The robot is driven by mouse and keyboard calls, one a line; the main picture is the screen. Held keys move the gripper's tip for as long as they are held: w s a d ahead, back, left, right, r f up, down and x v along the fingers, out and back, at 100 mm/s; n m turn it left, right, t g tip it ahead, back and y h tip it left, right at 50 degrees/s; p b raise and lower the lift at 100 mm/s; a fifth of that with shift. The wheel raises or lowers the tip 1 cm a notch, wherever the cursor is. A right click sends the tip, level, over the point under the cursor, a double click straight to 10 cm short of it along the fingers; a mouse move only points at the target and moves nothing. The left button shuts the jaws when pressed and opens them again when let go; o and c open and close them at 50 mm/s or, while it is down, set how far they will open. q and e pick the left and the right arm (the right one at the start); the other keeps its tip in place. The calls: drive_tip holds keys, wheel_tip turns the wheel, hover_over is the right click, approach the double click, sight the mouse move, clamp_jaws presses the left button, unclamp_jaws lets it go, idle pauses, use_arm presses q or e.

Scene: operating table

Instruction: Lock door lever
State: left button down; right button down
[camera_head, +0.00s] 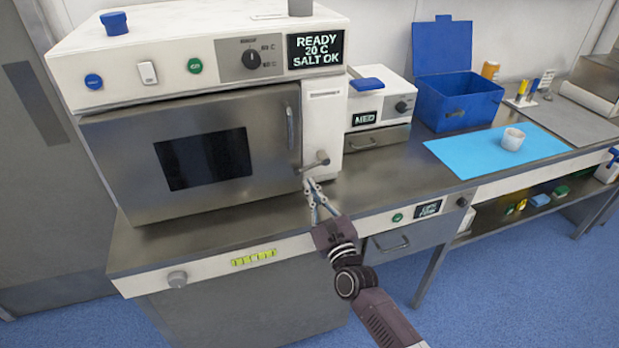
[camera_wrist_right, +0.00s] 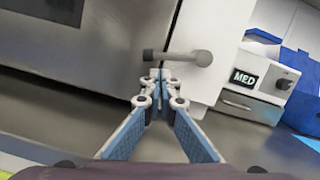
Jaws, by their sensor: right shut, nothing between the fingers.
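The door lever (camera_head: 316,161) is a short grey handle at the lower right of the washer's steel door (camera_head: 200,150), beside the white side panel. It lies about level, its knob end pointing right, and also shows in the right wrist view (camera_wrist_right: 180,57). The door looks closed. My right gripper (camera_head: 311,185) is shut and empty, its tips just below the lever. In the right wrist view the fingertips (camera_wrist_right: 161,76) sit under the lever's left part; I cannot tell whether they touch it. My left gripper is not in view.
A vertical door handle (camera_head: 290,127) is above the lever. A display (camera_head: 315,48) reads "READY 20 C SALT OK". A small white MED unit (camera_head: 373,120) stands to the right. A blue box (camera_head: 457,100), blue mat (camera_head: 470,155) and white cup (camera_head: 513,139) are farther right.

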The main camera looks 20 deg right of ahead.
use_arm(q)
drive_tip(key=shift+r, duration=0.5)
use_arm(e)
drive_tip(key=shift+w+a+r, duration=0.2)
drive_tip(key=shift+w+r, duration=0.15)
drive_tip(key=shift+r, duration=0.3)
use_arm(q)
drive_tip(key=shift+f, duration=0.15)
use_arm(e)
drive_tip(key=shift+w+a+r+m, duration=0.15)
drive_tip(key=shift+r+m, duration=0.55)
